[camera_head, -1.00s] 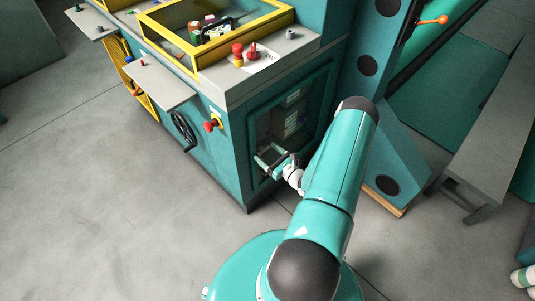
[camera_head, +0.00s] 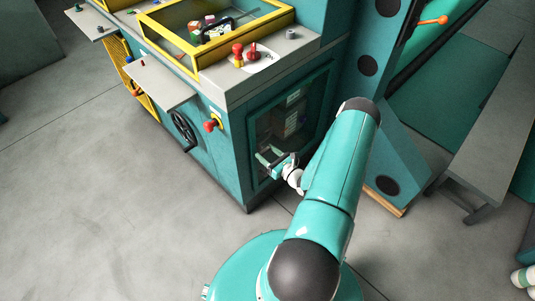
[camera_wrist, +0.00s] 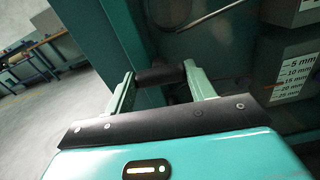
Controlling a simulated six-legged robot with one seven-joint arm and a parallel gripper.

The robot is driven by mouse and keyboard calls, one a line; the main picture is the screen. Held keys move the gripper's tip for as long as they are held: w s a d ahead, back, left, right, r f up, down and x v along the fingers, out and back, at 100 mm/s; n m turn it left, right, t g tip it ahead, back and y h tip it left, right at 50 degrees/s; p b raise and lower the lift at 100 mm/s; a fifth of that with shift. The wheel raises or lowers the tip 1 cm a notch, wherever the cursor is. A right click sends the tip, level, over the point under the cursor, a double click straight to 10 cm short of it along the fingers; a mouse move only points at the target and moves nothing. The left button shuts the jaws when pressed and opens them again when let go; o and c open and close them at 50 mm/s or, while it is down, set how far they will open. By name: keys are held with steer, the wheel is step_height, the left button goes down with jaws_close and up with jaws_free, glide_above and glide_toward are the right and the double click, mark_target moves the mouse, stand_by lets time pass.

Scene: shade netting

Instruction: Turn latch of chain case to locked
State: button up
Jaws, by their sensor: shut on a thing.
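The chain case appears to be the teal, dark-windowed compartment (camera_head: 291,122) on the right face of the machine in the head view. My gripper (camera_head: 269,154) is at its lower left part. In the wrist view, a dark cylindrical grip, which looks like the latch (camera_wrist: 160,75), lies crosswise between my two pale green fingers. My gripper is shut on it. The latch's base and any position marks are hidden. In the head view the latch is too small to make out.
Grey labelled boxes (camera_wrist: 290,75) stand at the right in the wrist view. A teal post (camera_head: 370,65) rises to the right. The floor at left is clear.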

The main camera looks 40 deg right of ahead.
steer(key=shift+m, duration=8.5)
steer(key=o, duration=1)
steer(key=shift+s, duration=0.15)
steer(key=s, duration=1.3)
steer(key=shift+s+d, duration=0.15)
steer(key=shift+s, duration=0.15)
